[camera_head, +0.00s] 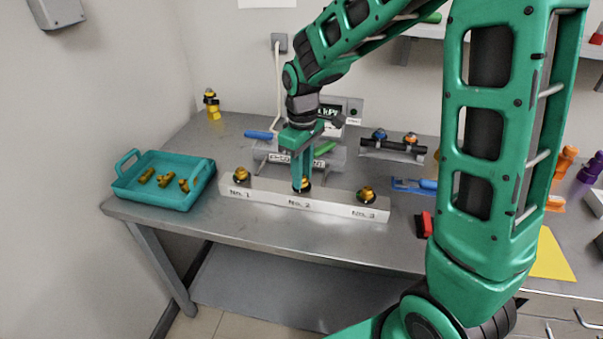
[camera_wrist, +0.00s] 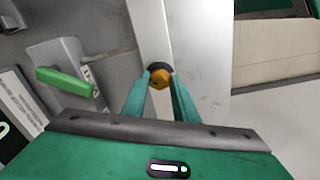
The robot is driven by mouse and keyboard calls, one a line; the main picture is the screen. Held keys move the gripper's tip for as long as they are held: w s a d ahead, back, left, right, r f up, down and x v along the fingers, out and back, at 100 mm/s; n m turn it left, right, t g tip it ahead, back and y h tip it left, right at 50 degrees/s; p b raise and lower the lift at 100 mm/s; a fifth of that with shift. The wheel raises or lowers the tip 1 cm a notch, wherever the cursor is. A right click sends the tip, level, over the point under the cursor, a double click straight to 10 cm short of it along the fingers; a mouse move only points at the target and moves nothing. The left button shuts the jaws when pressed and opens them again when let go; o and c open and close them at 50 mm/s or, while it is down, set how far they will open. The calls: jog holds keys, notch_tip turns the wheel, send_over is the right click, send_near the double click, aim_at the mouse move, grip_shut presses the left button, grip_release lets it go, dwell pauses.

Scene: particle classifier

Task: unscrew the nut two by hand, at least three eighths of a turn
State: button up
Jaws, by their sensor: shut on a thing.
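A long pale block (camera_head: 270,197) on the grey table carries three brass nuts over labels No. 1, No. 2 and No. 3. My gripper (camera_head: 304,186) points straight down at the middle one, nut two (camera_head: 305,182), with its fingers around it. In the wrist view my gripper (camera_wrist: 161,84) has a finger on each side of nut two (camera_wrist: 161,82), which sits on a dark round base. Nut one (camera_head: 241,174) and nut three (camera_head: 366,194) stand free at the left and right of the block. The fingers partly hide nut two in the head view.
A teal tray (camera_head: 200,188) with several brass pieces stands left of the block. Behind the block is a grey device with a green handle (camera_head: 325,148), also in the wrist view (camera_wrist: 64,81). A dark bar on a stand (camera_head: 392,146) is at back right. A red-black object (camera_head: 424,225) lies right.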

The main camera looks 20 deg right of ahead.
jog(key=o, duration=1.1)
jog(key=shift+c, duration=0.2)
jog(key=shift+r, duration=0.1)
notch_tip(320, 180, up, 11)
jog(key=shift+f, duration=0.2)
jog(key=shift+d, duration=0.1)
jog(key=s+d+m, duration=0.6)
jog(key=s+d, duration=0.5)
jog(key=d, duration=0.1)
jog(key=s+d+f+m, duration=0.2)
jog(key=s+d+m, duration=0.1)
jog(key=s, duration=0.5)
jog(key=s+d+f+m, duration=0.2)
jog(key=s+d+m, duration=0.1)
jog(key=s, duration=0.5)
jog(key=shift+s+m, duration=0.2)
jog(key=shift+m, duration=0.6)
